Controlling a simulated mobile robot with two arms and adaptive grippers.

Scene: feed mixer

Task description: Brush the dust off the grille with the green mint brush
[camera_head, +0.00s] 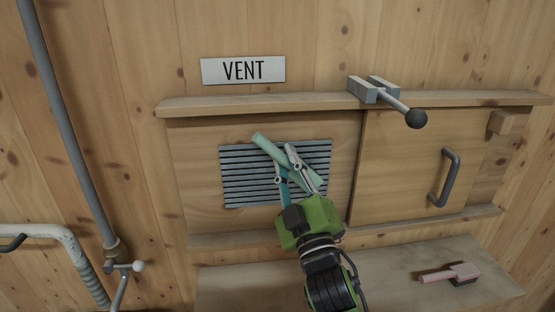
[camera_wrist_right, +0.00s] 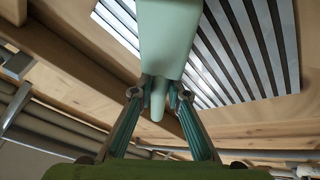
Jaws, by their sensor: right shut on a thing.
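The vent grille (camera_head: 240,178), with dark slats in a light frame, is set in the wooden wall below the VENT sign. My right gripper (camera_head: 286,170) is in front of the grille, shut on the mint green brush (camera_head: 268,146). The brush slants up to the left across the grille. In the right wrist view the brush (camera_wrist_right: 168,40) stands up from between the fingers of the gripper (camera_wrist_right: 158,100), in front of the grille (camera_wrist_right: 245,50). I cannot tell whether it touches the slats. No dust can be made out clearly. My left gripper is not in view.
A pink brush (camera_head: 450,274) lies on the wooden shelf (camera_head: 390,268) at the lower right. A sliding panel (camera_head: 400,165) with a grey handle (camera_head: 444,178) is right of the grille. A clamp with a black knob (camera_head: 416,118) sits on the upper rail. Pipes (camera_head: 68,120) run at the left.

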